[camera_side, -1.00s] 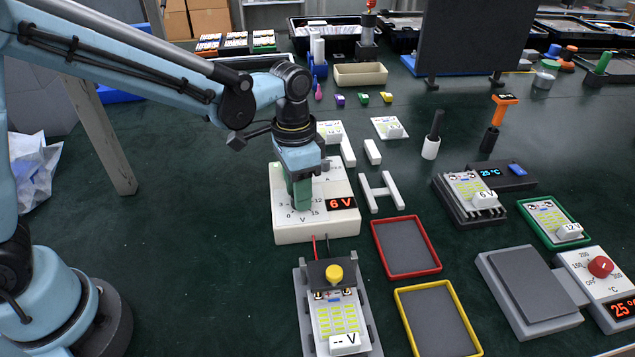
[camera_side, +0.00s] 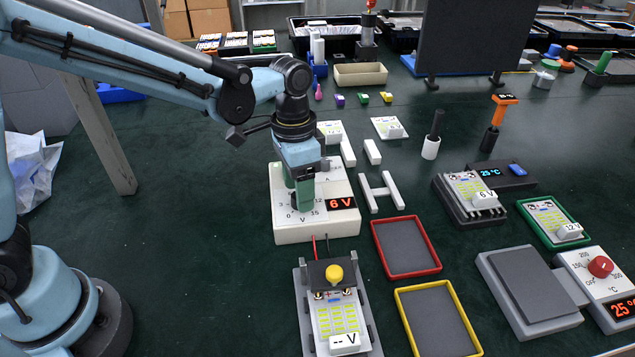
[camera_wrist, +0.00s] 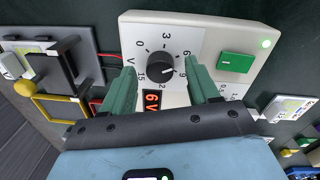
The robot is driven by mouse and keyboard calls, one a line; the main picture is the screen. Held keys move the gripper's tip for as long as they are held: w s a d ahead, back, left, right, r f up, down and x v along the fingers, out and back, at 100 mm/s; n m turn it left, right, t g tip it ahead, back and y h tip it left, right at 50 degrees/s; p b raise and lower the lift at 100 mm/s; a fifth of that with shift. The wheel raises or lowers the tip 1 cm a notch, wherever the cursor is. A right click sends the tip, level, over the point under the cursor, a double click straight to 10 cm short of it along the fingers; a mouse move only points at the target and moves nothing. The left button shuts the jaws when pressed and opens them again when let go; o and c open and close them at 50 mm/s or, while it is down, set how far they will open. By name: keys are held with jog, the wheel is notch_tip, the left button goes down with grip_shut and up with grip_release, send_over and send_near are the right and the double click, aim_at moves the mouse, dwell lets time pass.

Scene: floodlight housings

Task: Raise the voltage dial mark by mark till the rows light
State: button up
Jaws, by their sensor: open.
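The white power supply (camera_side: 285,228) has a dark voltage dial (camera_wrist: 160,70) with marks from 0 to 15. Its red display (camera_side: 341,203) reads 6 V, and it also shows in the wrist view (camera_wrist: 152,102). My gripper (camera_side: 304,205) is over the dial. In the wrist view its two green fingers (camera_wrist: 163,88) stand apart, one to each side of the dial. The LED board (camera_side: 338,319) lies in a grey fixture with a yellow knob (camera_side: 334,274) and a "-- V" tag (camera_side: 345,341). Its rows look pale yellow-green; I cannot tell whether they are lit.
Red and black leads join the supply and fixture. A green switch (camera_wrist: 236,62) is on the supply's face. A red-rimmed tray (camera_side: 437,269) and a yellow-rimmed tray (camera_side: 399,293) lie to the right. A hot plate (camera_side: 525,283) is farther right. The left mat is clear.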

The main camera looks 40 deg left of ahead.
notch_tip(320, 180, up, 11)
jog(key=shift+w+a+r, duration=0.15)
jog(key=shift+a, duration=0.1)
jog(key=shift+a, duration=0.1)
dwell(0.4)
jog(key=s+a+f+n+t, duration=0.4)
jog(key=s+a+n+t, duration=0.2)
jog(key=s+a, duration=0.3)
jog(key=shift+s+a+t+y, duration=0.35)
jog(key=shift+a+t, duration=0.45)
jog(key=shift+a, duration=0.3)
jog(key=shift+w+r, duration=0.1)
dwell(3.1)
jog(key=w+d+r+n+g, duration=0.3)
jog(key=w+d+n+g, duration=0.5)
jog(key=d, duration=0.4)
jog(key=shift+m+t, duration=0.3)
jog(key=shift+t, duration=0.3)
jog(key=f, duration=0.7)
jog(key=w+f, duration=0.1)
jog(key=f, duration=0.3)
jog(key=shift+d+f, duration=0.1)
jog(key=shift+f, duration=0.2)
